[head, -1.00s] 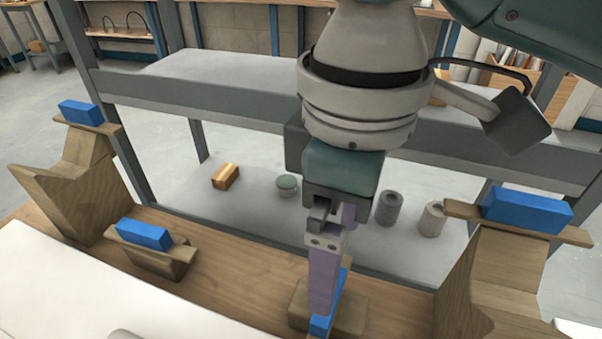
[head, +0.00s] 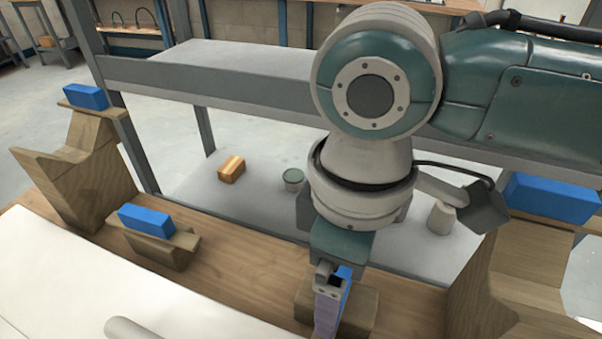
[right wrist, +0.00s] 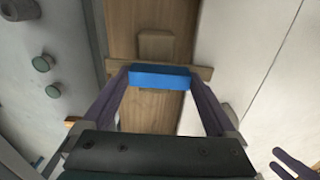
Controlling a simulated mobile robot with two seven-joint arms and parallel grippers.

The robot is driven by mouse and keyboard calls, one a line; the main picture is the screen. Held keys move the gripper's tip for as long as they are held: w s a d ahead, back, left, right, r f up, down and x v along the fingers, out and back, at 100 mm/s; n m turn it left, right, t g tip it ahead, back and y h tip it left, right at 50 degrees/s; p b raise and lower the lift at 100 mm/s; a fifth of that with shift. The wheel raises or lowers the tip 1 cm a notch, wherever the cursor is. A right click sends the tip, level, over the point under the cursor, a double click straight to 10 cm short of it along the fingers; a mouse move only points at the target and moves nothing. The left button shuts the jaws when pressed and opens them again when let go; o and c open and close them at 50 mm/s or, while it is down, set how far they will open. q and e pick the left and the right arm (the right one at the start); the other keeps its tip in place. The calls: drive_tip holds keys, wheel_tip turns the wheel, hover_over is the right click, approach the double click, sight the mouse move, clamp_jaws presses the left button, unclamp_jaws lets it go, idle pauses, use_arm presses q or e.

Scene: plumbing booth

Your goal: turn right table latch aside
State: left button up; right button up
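The right table latch is a wooden bar with a blue block (head: 345,272) on a wooden base near the table's back edge. In the right wrist view the blue block (right wrist: 160,77) lies lengthwise on the bar (right wrist: 203,73), which sticks out past both fingers. My right gripper (right wrist: 160,72) is low over the latch, fingers spread, one at each end of the block. Whether they touch it cannot be told. In the head view the near finger (head: 326,312) hides part of the latch. Purple fingers, apparently my left gripper (right wrist: 284,160), show apart at the wrist view's lower right.
Another blue-topped latch (head: 147,221) sits left on the table. Raised wooden supports with blue blocks stand at far left (head: 86,97) and right (head: 552,198). A grey shelf behind holds a small wooden block (head: 231,169) and a green-topped cylinder (head: 293,178). The white panel (head: 60,270) is mostly clear.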

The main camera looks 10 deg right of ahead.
use_arm(q)
drive_tip(key=shift+a, duration=0.1)
use_arm(e)
clamp_jaws()
idle(0.3)
